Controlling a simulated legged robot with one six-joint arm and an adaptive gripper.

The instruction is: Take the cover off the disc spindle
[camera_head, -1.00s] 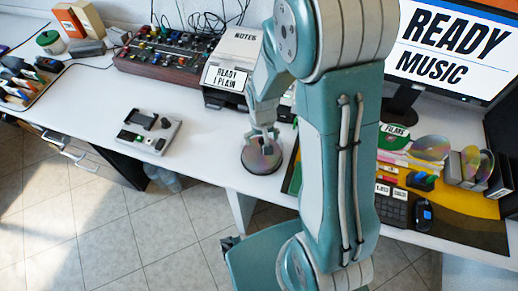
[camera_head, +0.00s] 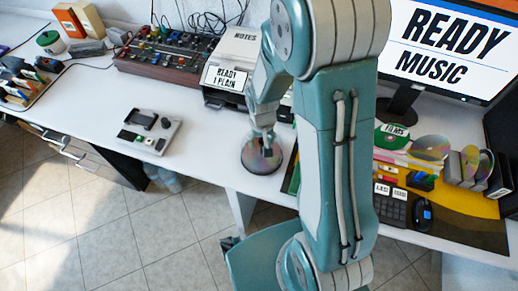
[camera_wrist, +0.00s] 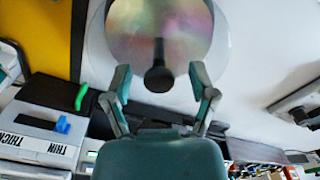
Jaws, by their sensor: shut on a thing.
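The disc spindle (camera_head: 254,161) stands on the white desk near its front edge, with a shiny rainbow disc face on top. In the wrist view the disc (camera_wrist: 125,28) fills the top middle, with a pale rim around it. A black knob-like post (camera_wrist: 158,76) rises from its middle. My gripper (camera_head: 264,148) is directly above the spindle, pointing down. In the wrist view its two fingers (camera_wrist: 160,80) stand on either side of the post, shut on the cover. The cover is clear and its outline is hard to make out.
A printer-like box (camera_head: 228,76) labelled NOTES stands behind the spindle. A grey device (camera_head: 148,134) lies to the left, with clear desk between. A monitor (camera_head: 450,45), loose discs (camera_head: 430,148) and a mouse (camera_head: 423,215) are on the right.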

